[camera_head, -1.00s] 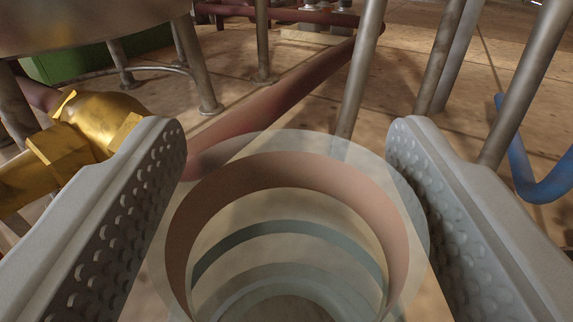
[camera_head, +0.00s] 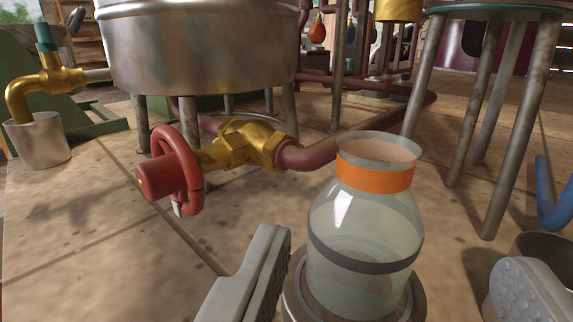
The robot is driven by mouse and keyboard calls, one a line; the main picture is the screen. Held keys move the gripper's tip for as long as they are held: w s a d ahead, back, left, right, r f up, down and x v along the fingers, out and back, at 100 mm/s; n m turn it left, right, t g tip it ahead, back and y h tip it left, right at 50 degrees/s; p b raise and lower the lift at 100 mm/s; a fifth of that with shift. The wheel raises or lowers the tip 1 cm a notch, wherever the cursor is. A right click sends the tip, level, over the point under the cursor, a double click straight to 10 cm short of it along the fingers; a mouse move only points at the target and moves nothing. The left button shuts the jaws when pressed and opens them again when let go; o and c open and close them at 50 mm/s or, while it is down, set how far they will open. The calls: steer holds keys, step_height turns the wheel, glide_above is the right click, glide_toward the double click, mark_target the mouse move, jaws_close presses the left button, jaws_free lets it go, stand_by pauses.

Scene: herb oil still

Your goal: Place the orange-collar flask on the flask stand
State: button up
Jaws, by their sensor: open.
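The orange-collar flask (camera_head: 362,225) is clear glass with an orange band at its neck and a dark band round its body. It stands upright on a round metal flask stand (camera_head: 296,300), whose rim shows around the flask's base. My gripper (camera_head: 400,275) is open, with one finger on each side at the bottom of the view. The fingers are apart from the flask, and the flask is beyond them, nearer the left finger. The lower part of the stand is cut off by the frame's bottom edge.
A brass valve with a red handwheel (camera_head: 183,178) is left of the flask, under a metal vessel (camera_head: 200,50). A metal cup (camera_head: 40,140) stands at the far left below a brass spout. Metal legs (camera_head: 515,130) and a blue pipe (camera_head: 553,200) are at right.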

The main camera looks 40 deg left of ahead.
steer(key=shift+r, duration=0.1)
steer(key=a+r+m+t+h, duration=0.1)
steer(key=a+r+h, duration=0.25)
steer(key=r, duration=0.65)
steer(key=a+r+t+h, duration=0.1)
steer(key=a+r+h, duration=0.3)
steer(key=r, duration=0.6)
steer(key=a+r+m+t+h, duration=0.15)
steer(key=a+r, duration=0.35)
steer(key=r, duration=0.5)
steer(key=s+a+r+m, duration=0.1)
steer(key=s+a+r, duration=0.2)
steer(key=s, duration=0.5)
steer(key=s+a+r+m+g, duration=0.1)
steer(key=s+a+r, duration=0.3)
steer(key=s+a, duration=0.2)
steer(key=s+a+r+m, duration=0.2)
steer(key=s+a+r, duration=0.2)
steer(key=s, duration=0.6)
steer(key=shift+s+a+r+h, duration=0.2)
steer(key=shift+s+a+h, duration=0.1)
steer(key=shift+a, duration=0.15)
